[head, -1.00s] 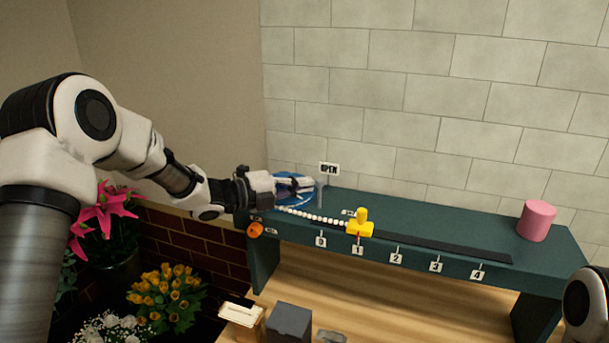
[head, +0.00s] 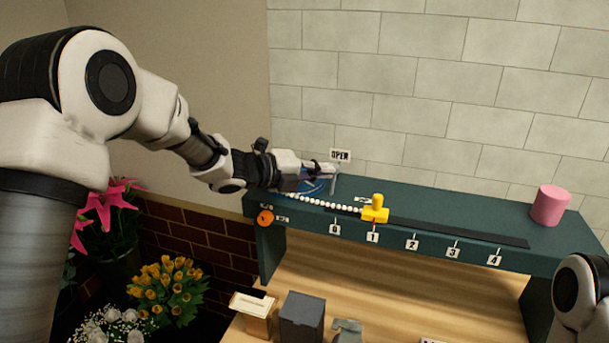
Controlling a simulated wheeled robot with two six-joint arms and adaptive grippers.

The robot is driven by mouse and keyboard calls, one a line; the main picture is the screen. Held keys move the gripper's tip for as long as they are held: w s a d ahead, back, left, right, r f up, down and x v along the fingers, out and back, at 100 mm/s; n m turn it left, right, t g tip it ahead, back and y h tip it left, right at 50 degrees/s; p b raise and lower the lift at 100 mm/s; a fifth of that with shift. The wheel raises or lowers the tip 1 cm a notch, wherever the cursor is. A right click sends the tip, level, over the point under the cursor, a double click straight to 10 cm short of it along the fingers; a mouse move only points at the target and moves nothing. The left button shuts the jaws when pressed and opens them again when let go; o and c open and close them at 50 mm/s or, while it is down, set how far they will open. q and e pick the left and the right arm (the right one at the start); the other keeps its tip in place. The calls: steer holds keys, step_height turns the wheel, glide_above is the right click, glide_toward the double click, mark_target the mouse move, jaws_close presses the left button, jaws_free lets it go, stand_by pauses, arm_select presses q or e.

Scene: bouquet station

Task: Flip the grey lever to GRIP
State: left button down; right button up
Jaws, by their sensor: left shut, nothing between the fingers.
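A thin grey upright piece (head: 335,182) stands below the OPEN sign (head: 340,155) at the left end of the dark green shelf. It may be the grey lever, but I cannot tell it from a sign post. My left gripper (head: 330,169) is shut and empty, its tips beside this piece and above a blue disc (head: 318,189). I cannot tell whether they touch it. The gripper covers part of the disc. No word GRIP is readable; a small label (head: 362,199) lies on the shelf top. My right gripper is out of view.
A yellow slider (head: 376,210) sits at mark 1 on the shelf (head: 455,210), with a white bead chain (head: 315,202) to its left. An orange knob (head: 265,218) is on the front face. A pink cylinder (head: 550,205) stands at the right. Flowers (head: 165,290) stand lower left.

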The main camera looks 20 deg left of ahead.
arm_select(q)
steer(key=shift+d+m+y, duration=0.25)
steer(key=shift+m+y, duration=0.05)
steer(key=shift+d+g, duration=0.4)
steer(key=shift+d+y+b, duration=0.4)
steer(key=shift+d+b, duration=0.25)
steer(key=shift+d, duration=0.25)
steer(key=shift+r, duration=0.1)
steer(key=shift+a, duration=0.6)
steer(key=shift+a+f, duration=0.3)
steer(key=shift+a, duration=0.25)
steer(key=shift+d, duration=0.1)
